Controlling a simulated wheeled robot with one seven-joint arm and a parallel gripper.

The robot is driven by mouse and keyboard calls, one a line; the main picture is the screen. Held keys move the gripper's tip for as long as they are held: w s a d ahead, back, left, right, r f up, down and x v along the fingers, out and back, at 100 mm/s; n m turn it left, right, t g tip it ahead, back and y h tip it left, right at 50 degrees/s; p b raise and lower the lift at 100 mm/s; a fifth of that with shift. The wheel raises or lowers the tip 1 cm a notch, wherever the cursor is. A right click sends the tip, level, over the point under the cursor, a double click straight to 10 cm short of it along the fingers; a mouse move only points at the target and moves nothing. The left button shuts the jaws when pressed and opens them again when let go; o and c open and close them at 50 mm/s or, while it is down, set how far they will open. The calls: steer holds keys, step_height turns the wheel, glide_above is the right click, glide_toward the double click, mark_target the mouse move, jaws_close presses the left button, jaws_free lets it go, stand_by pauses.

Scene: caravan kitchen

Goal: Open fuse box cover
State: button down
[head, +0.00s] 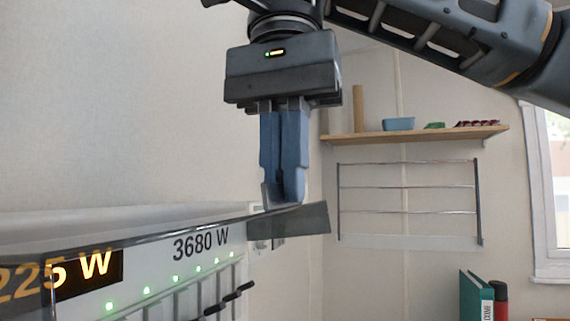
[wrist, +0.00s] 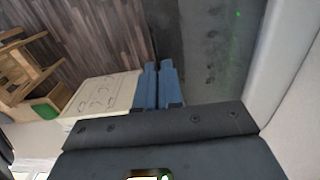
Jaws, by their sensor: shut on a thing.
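The fuse box (head: 150,228) is a pale housing at the lower left of the head view, with lit displays, green lights and a row of black switches. Its cover is a smoky see-through panel with a dark top edge and a grey tab (head: 312,220) at its right end. My gripper (head: 281,195) points down with its blue fingers close together, shut on the cover at this tab. In the wrist view the fingers (wrist: 159,82) lie beside a dark see-through panel (wrist: 208,55), with a green light showing near it. The fingertips' exact contact is partly hidden.
A wooden shelf (head: 420,135) with small items and a wire rack (head: 408,187) are on the back wall. A teal binder (head: 476,297) and a red bottle (head: 501,300) stand at the lower right. A wooden chair (wrist: 25,65) shows in the wrist view.

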stand_by(0.7)
steer(key=f+y+b, duration=0.1)
steer(key=b, duration=0.1)
steer(key=d+f+y+b, duration=0.1)
steer(key=f+b, duration=0.1)
steer(key=s+d+f+t+y+b, duration=0.1)
steer(key=b, duration=0.1)
steer(key=shift+d+f+y, duration=0.15)
steer(key=shift+d+y, duration=0.05)
steer(key=shift+y, duration=0.1)
steer(key=c, duration=1.3)
jaws_free()
steer(key=shift+b+v, duration=0.35)
steer(key=shift+v, duration=3.55)
